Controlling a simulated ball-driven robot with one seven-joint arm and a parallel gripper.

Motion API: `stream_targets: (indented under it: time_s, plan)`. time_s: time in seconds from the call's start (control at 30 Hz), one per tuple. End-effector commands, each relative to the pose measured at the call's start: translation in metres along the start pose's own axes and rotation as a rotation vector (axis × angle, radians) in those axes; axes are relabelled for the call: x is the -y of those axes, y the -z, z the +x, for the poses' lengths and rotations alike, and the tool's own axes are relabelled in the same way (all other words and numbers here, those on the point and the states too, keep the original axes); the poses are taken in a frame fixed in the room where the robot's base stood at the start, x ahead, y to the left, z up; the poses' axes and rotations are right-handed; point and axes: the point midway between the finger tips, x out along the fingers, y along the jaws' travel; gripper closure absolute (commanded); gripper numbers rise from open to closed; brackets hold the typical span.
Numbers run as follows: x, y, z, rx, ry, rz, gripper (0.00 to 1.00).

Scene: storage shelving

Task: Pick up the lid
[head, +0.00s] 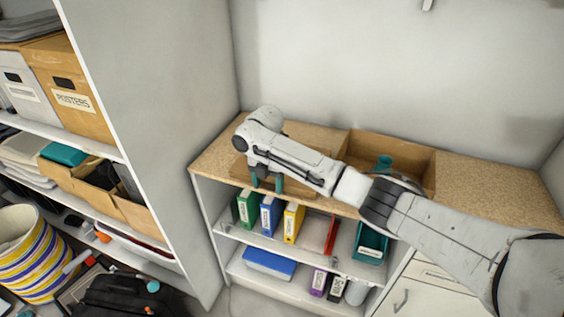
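A flat brown piece that looks like the lid (241,170) lies on the wood-grain counter, to the left of an open brown box (408,154). My arm covers much of it. My gripper (267,183) points down at the lid's front part, near the counter's front edge. Its two teal fingertips are spread apart, with nothing clearly held between them. I cannot tell whether the fingers touch the lid.
A teal item (384,162) stands in the box. Binders (268,215) fill the shelf below the counter (490,185). A tall grey panel (160,110) bounds the left. Storage boxes (68,95) and a striped basket (30,250) are farther left.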

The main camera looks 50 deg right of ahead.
Motion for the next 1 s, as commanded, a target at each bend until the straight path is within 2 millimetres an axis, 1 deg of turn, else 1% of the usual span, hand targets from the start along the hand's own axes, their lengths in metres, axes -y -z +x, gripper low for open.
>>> stream_targets:
  time_s: [0.03, 0.07, 0.47, 0.67, 0.77, 0.87, 1.0]
  plan:
    - [0.0, 0.0, 0.0, 0.0, 0.0, 0.0, 0.39]
    - [0.0, 0.0, 0.0, 0.0, 0.0, 0.0, 0.42]
    - [0.0, 0.0, -0.001, 0.0, 0.0, 0.0, 0.8]
    - [0.0, 0.0, -0.001, 0.001, -0.001, 0.0, 0.81]
    - [-0.001, -0.001, -0.005, 0.001, -0.003, 0.0, 0.81]
    - [-0.001, -0.001, -0.017, 0.002, -0.004, -0.001, 0.81]
    - [-0.001, -0.001, -0.043, 0.004, -0.005, -0.001, 0.81]
